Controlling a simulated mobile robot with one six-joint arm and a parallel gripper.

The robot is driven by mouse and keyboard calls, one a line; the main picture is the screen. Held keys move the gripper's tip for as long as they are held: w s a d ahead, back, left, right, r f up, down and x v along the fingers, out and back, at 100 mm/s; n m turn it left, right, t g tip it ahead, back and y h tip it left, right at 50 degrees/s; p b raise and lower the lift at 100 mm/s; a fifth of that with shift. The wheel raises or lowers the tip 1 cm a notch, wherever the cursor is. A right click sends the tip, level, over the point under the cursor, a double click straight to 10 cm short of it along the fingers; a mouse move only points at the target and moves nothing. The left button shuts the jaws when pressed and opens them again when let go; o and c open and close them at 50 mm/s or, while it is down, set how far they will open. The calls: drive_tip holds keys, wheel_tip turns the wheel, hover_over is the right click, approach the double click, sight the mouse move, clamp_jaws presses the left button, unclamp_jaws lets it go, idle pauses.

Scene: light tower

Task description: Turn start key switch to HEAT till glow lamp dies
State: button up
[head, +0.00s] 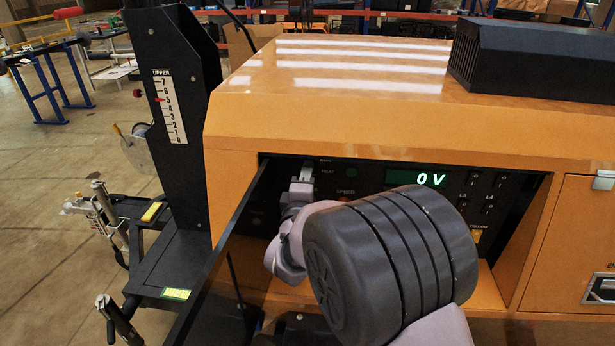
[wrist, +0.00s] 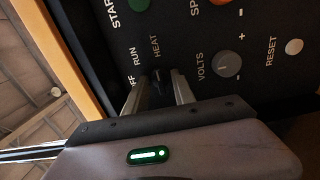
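In the wrist view the small dark start key switch (wrist: 158,78) sits on the black panel beside the labels OFF, RUN and HEAT. My gripper (wrist: 159,84) reaches the panel with one finger on each side of the switch. A gap shows between the fingers, so they look apart; I cannot tell if either touches the key. In the head view my gripper (head: 302,182) is at the panel's upper left, and the switch is hidden behind it. I cannot make out a lit glow lamp in either view.
The control panel (head: 515,222) is recessed in an orange housing (head: 330,118), with a display (head: 417,179) reading 0 V. Near the switch are a green START button (wrist: 138,4), an orange control (wrist: 196,6), a VOLTS knob (wrist: 226,65) and a RESET button (wrist: 294,46). A black mast (head: 178,90) stands left.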

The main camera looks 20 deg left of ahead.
drive_tip(key=p+v, duration=0.1)
drive_tip(key=v, duration=1.6)
drive_tip(key=shift+s+d+p, duration=0.15)
drive_tip(key=shift+s+p, duration=0.05)
drive_tip(key=shift+p, duration=0.15)
drive_tip(key=w+d+r+m+g, duration=0.1)
drive_tip(key=d+r+m+g, duration=0.2)
drive_tip(key=d+m, duration=0.4)
drive_tip(key=w+d+r+m+g, duration=0.2)
drive_tip(key=d+m, duration=0.4)
drive_tip(key=d, duration=0.1)
drive_tip(key=s+d+m+g+h, duration=0.1)
drive_tip(key=s+d+m+g, duration=0.2)
drive_tip(key=s+d+m, duration=0.3)
drive_tip(key=s+d+f+m+g+h, duration=0.1)
drive_tip(key=s+d+m+g, duration=0.2)
drive_tip(key=s, duration=1.1)
drive_tip(key=d+m, duration=0.3)
drive_tip(key=d, duration=0.2)
drive_tip(key=shift+d+g, duration=0.4)
